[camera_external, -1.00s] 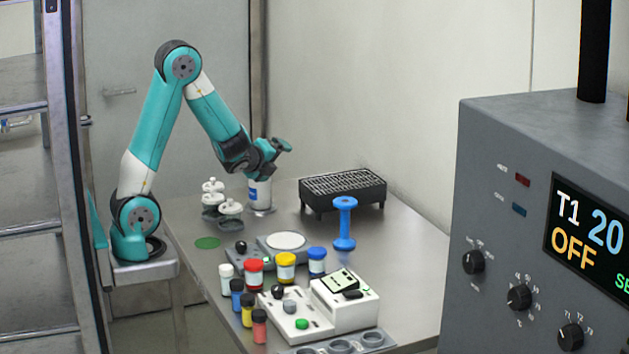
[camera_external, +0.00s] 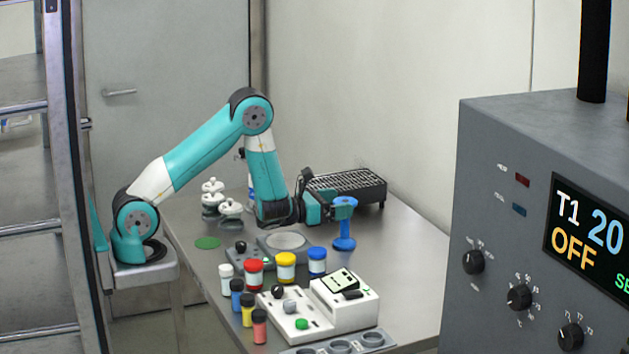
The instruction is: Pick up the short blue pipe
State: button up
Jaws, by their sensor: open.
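The short blue pipe (camera_external: 344,243) stands upright on the metal table, with a wide flange at its top and a wider foot at its base. My gripper (camera_external: 343,208) is at the upper part of the pipe, coming in from the left and held level. Its jaws are open and overlap the pipe just below the top flange. From this side I cannot tell whether the fingers touch the pipe or lie on both sides of it.
A black grated box (camera_external: 362,186) stands close behind the pipe. Jars with red (camera_external: 253,271), yellow (camera_external: 285,266) and blue (camera_external: 317,261) lids stand in front, by a white device (camera_external: 345,305). A hotplate (camera_external: 287,241) lies below my wrist. White-topped vessels (camera_external: 231,212) stand left.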

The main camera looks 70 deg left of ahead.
jog(key=shift+w+r+p, duration=0.35)
jog(key=shift+w+p, duration=0.5)
jog(key=shift+p, duration=0.1)
jog(key=shift+w+f, duration=0.35)
jog(key=shift+w, duration=0.05)
jog(key=c, duration=1.6)
jog(key=shift+r+p, duration=0.1)
jog(key=shift+p, duration=0.2)
jog(key=shift+r, duration=0.1)
